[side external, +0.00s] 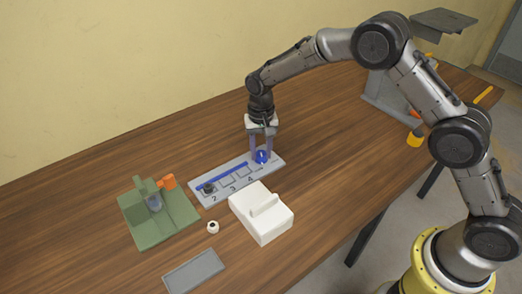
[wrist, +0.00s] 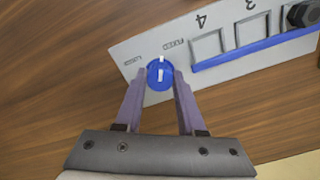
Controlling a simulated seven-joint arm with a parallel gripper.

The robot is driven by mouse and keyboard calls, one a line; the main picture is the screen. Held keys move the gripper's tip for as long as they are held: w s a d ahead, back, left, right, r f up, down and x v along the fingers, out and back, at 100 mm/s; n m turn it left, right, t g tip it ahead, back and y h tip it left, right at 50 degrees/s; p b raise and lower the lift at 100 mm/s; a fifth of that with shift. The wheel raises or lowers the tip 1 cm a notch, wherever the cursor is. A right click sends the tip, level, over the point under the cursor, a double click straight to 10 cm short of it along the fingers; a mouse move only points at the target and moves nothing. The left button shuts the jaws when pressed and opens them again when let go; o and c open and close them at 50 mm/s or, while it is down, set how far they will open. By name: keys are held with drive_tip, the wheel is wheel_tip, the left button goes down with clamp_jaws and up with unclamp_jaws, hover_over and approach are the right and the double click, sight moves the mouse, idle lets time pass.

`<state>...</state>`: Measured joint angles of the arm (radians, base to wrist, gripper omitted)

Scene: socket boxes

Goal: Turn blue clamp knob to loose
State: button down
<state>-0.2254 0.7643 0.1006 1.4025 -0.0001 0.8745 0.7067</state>
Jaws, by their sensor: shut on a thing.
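The blue clamp knob (side external: 262,157) sits at the right end of the grey socket panel (side external: 215,199). My gripper (side external: 261,155) points down over the knob. In the wrist view its two purple fingers (wrist: 160,80) stand on either side of the knob and are shut on it. A long blue clamp bar (wrist: 255,49) runs along the panel beside the numbered square sockets.
A dark nut-like piece (side external: 209,188) sits at the panel's left end. A white box (side external: 261,218) with a raised handle stands just in front. A green fixture (side external: 150,222), a small white cylinder (side external: 213,227) and a grey plate (side external: 194,271) are to the left. Bare table lies behind the panel.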

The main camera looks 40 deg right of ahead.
sight(261, 153)
drive_tip(key=n, duration=0.7)
drive_tip(key=shift+r, duration=0.1)
drive_tip(key=n, duration=0.4)
drive_tip(key=shift+n, duration=1.7)
drive_tip(key=c, duration=0.5)
unclamp_jaws()
wheel_tip(261, 153, up, 14)
